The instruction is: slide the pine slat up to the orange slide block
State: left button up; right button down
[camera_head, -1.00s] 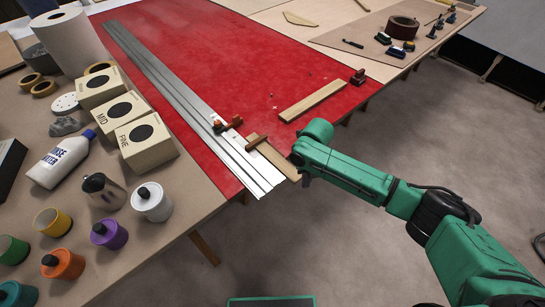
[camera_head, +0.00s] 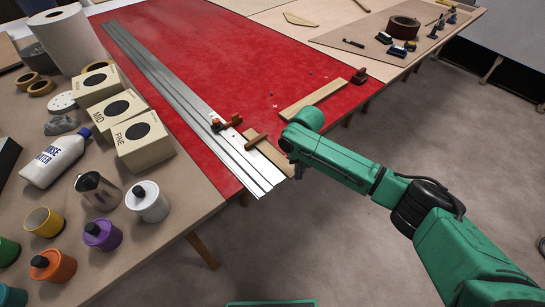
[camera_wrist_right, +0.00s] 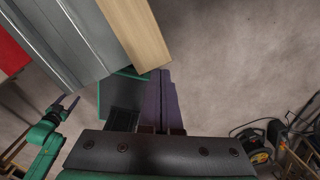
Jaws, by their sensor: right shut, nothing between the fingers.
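The pine slat (camera_head: 270,157) lies flat against the right side of the silver rail (camera_head: 190,107), near the red table's front edge. The orange-brown slide block (camera_head: 256,139) sits at its far end; I cannot tell whether they touch. My right gripper (camera_head: 292,169) points down at the slat's near end, shut and empty. In the right wrist view, the slat (camera_wrist_right: 139,32) lies beyond the dark shut fingers (camera_wrist_right: 164,84), whose contact with it is unclear. My left gripper (camera_wrist_right: 66,106) shows small at the left there, its fingers apart; it is outside the head view.
Another wooden strip (camera_head: 313,99) lies on the red surface (camera_head: 250,60). An orange clamp-like piece (camera_head: 220,125) sits on the rail. Boxes, a white bottle (camera_head: 56,158) and several lidded jars crowd the left.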

aim_at(287, 166)
jog(key=shift+w+a+b, duration=1)
jog(key=shift+w+b, duration=0.2)
jog(key=shift+b, duration=0.3)
jog(key=shift+w+a+b, duration=1)
jog(key=shift+w+b, duration=0.2)
jog(key=shift+b, duration=0.7)
jog(key=shift+s+d+r+p, duration=0.3)
jog(key=shift+r+p, duration=0.05)
jog(key=shift+p, duration=0.7)
jog(key=p, duration=0.2)
jog(key=s+d+p, duration=0.1)
jog(key=shift+s+d+r+p, duration=0.15)
jog(key=shift+s+r+p, duration=0.1)
jog(key=shift+r+p, duration=0.1)
jog(key=shift+s+f, duration=0.1)
jog(key=shift+s, duration=0.05)
notch_tip(287, 166, up, 8)
jog(key=p, duration=0.7)
jog(key=shift+p, duration=0.35)
